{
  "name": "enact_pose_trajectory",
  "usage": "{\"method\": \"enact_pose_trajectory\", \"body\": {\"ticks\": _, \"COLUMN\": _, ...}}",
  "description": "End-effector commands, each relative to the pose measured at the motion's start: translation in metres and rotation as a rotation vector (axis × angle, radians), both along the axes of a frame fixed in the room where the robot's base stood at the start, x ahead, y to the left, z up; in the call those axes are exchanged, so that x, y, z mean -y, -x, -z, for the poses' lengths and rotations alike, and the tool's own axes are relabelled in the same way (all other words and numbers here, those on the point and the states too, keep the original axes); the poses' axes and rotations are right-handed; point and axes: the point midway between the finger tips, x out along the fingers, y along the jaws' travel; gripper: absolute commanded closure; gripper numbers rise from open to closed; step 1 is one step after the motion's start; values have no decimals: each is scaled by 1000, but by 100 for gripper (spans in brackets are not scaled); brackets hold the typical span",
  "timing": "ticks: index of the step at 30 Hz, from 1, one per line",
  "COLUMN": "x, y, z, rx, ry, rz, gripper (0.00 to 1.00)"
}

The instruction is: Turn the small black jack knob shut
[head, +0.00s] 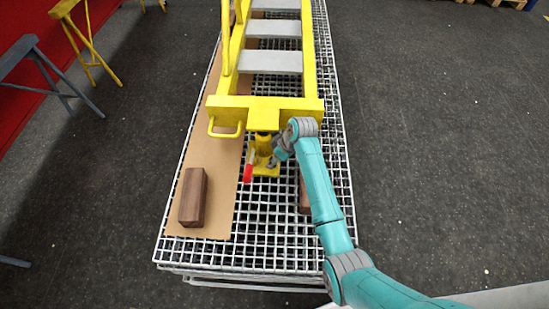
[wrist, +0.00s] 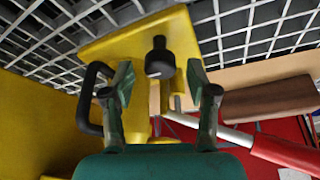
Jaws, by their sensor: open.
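The small black jack knob (wrist: 159,62) shows in the wrist view on the yellow jack (wrist: 120,48). My gripper (wrist: 160,85) is open. One finger is on each side of the knob in the picture, and I cannot tell whether either touches it. In the head view the jack (head: 262,143) stands under the end of the yellow boom (head: 290,104). My gripper (head: 273,160) is beside it, and the knob is hidden there.
A lever with a red grip (head: 248,169) sticks out from the jack; its red grip shows at right in the wrist view (wrist: 285,153). A black handle (wrist: 90,95) is near the left finger. A wooden block (head: 193,197) lies on cardboard over the white grid table (head: 250,220).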

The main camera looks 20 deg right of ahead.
Motion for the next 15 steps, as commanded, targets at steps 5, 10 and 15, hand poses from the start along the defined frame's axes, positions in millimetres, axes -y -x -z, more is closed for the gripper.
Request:
{"method": "enact_pose_trajectory", "body": {"ticks": 5, "x": -2, "y": -2, "z": 7, "rx": 0, "ry": 0, "rz": 0, "gripper": 42}}
{"method": "enact_pose_trajectory", "body": {"ticks": 10, "x": -2, "y": -2, "z": 7, "rx": 0, "ry": 0, "rz": 0, "gripper": 42}}
{"method": "enact_pose_trajectory", "body": {"ticks": 15, "x": -2, "y": -2, "z": 7, "rx": 0, "ry": 0, "rz": 0, "gripper": 67}}
